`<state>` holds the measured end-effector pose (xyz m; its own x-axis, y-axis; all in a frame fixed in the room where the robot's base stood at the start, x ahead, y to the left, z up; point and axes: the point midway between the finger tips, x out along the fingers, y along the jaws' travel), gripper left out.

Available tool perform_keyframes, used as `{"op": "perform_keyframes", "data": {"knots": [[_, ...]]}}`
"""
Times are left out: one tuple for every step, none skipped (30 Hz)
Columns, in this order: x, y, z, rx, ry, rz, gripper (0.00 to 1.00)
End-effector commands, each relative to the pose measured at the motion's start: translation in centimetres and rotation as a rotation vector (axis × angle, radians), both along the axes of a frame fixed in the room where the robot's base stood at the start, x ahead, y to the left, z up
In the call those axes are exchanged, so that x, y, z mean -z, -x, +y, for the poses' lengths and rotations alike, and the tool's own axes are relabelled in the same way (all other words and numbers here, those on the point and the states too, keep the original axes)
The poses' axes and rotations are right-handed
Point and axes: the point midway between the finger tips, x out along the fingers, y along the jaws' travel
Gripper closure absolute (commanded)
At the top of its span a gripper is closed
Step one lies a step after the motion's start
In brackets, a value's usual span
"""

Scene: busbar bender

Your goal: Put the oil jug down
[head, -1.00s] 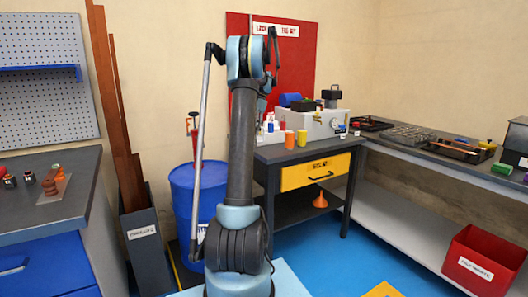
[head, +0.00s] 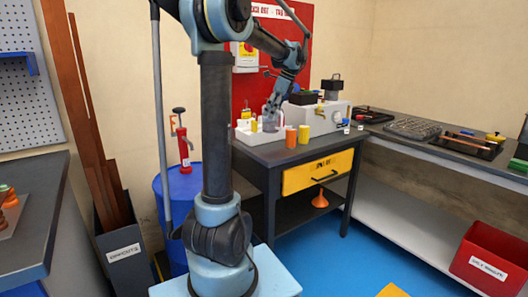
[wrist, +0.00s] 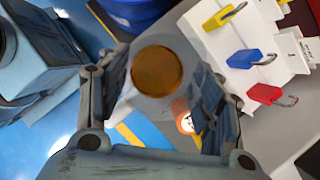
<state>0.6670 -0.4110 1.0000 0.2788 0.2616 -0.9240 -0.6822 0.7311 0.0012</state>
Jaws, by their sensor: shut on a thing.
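The oil jug (head: 269,123) is a clear vessel at the left front of the grey cabinet top. In the wrist view the jug (wrist: 158,72) shows as a round amber patch in a grey ring between my fingers. My gripper (head: 274,102) reaches down from above and is shut on the jug. Its two fingers flank the jug in the wrist view (wrist: 160,92). I cannot tell whether the jug's base touches the cabinet top (head: 312,148).
A white holder with yellow, blue (wrist: 245,58) and red padlocks is close by. A grey machine (head: 325,113) stands behind. A blue drum (head: 178,200) is left of the cabinet.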

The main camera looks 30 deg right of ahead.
Motion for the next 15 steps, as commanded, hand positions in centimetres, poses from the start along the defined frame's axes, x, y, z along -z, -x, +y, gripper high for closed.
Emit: {"op": "perform_keyframes", "data": {"knots": [[-0.1, 0.4, -0.1, 0.019, 0.000, 0.000, 0.75], [-0.1, 0.6, -0.1, 0.028, 0.000, 0.000, 0.75], [0.0, 0.7, -0.1, 0.036, 0.000, 0.000, 0.75], [0.1, 0.7, -0.1, 0.040, 0.001, 0.000, 0.75], [0.4, 0.8, -0.1, 0.043, 0.000, 0.000, 0.75], [0.8, 0.8, -0.1, 0.047, 0.000, 0.000, 0.75], [1.3, 0.8, -0.1, 0.047, 0.000, 0.000, 0.75], [1.7, 0.8, -0.1, 0.047, 0.000, 0.000, 0.75], [2.4, 0.8, -0.1, 0.047, 0.000, 0.000, 0.75], [2.9, 0.8, -0.1, 0.047, 0.000, 0.000, 0.75], [3.4, 0.7, -0.1, 0.046, 0.000, 0.000, 0.75], [4.0, 0.7, 0.0, 0.044, 0.000, 0.000, 0.75], [4.3, 0.7, 0.0, 0.044, 0.000, 0.000, 0.75], [4.7, 0.7, 0.0, 0.043, 0.000, 0.000, 0.75], [5.1, 0.7, 0.0, 0.043, 0.000, 0.000, 0.75]]}}
